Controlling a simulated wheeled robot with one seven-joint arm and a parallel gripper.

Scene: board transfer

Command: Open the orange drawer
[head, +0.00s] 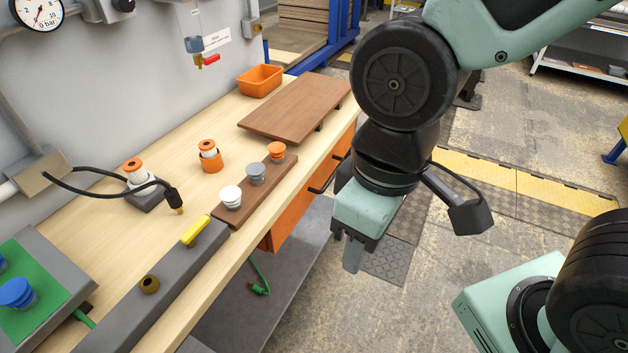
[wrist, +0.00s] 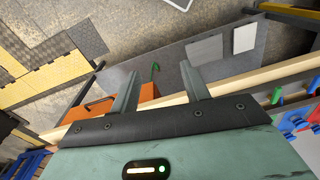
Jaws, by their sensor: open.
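The orange drawer (head: 290,219) is under the wooden worktop, its front facing the aisle. It looks shut. A dark handle (head: 322,184) sits on the orange front, and part of the front is hidden behind my arm. My gripper (head: 353,254) hangs to the right of the drawer front, apart from it, fingers pointing down. In the wrist view my gripper (wrist: 158,80) is open and empty, with two spread fingers. Orange drawer front (wrist: 149,93) shows between and beside the fingers there, partly hidden by the gripper body.
The worktop (head: 110,235) holds a brown board with several knobs (head: 242,203), a larger brown board (head: 297,107), an orange bin (head: 260,80) and a grey rail with a yellow piece (head: 195,231). A grey lower shelf (head: 232,315) lies underneath. The aisle floor is open to the right.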

